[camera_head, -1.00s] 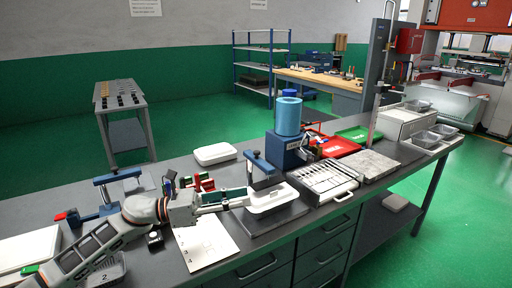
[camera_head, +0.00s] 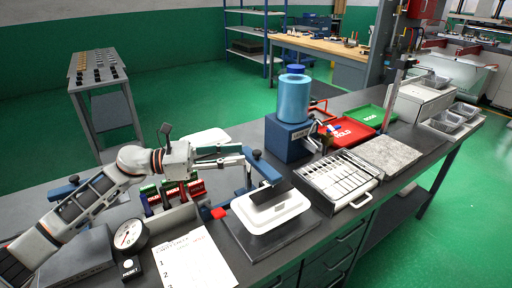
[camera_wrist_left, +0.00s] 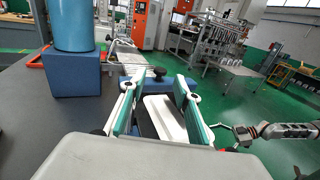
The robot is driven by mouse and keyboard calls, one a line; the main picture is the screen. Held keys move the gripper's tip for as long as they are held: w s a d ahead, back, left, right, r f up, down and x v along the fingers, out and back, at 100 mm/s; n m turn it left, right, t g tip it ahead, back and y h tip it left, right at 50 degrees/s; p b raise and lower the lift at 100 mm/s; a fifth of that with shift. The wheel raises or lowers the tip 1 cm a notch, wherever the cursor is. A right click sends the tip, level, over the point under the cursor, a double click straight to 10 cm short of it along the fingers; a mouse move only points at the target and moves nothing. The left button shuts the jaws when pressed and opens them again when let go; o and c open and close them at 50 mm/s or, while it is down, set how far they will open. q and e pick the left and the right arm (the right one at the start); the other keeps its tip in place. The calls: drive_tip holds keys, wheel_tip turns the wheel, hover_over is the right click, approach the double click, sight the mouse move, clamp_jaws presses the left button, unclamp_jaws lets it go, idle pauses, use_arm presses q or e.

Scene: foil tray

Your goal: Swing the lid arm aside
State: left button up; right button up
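The lid arm (camera_head: 268,171) is a blue bar on a post, with a black knob at its post end and a dark pad under its free end. It reaches over the white foil tray (camera_head: 286,206), which sits on a dark base plate. My left gripper (camera_head: 243,156) is open beside the bar's post end. Contact cannot be told. My right gripper (camera_wrist_left: 230,136) shows small at the right of that view; its finger state is unclear.
A dial gauge (camera_head: 129,236), a printed sheet (camera_head: 193,262) and coloured blocks (camera_head: 172,192) lie left of the tray.

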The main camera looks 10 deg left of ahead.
sight(257, 151)
use_arm(q)
drive_tip(key=p+x, duration=0.1)
drive_tip(key=x, duration=0.4)
drive_tip(key=shift+d+r, duration=0.15)
drive_tip(key=shift+w+d, duration=0.3)
drive_tip(key=shift+d, duration=0.3)
use_arm(e)
drive_tip(key=shift+w+r, duration=0.2)
drive_tip(key=shift+r, duration=1)
use_arm(q)
drive_tip(key=c, duration=0.9)
clamp_jaws()
use_arm(e)
drive_tip(key=shift+f, duration=0.15)
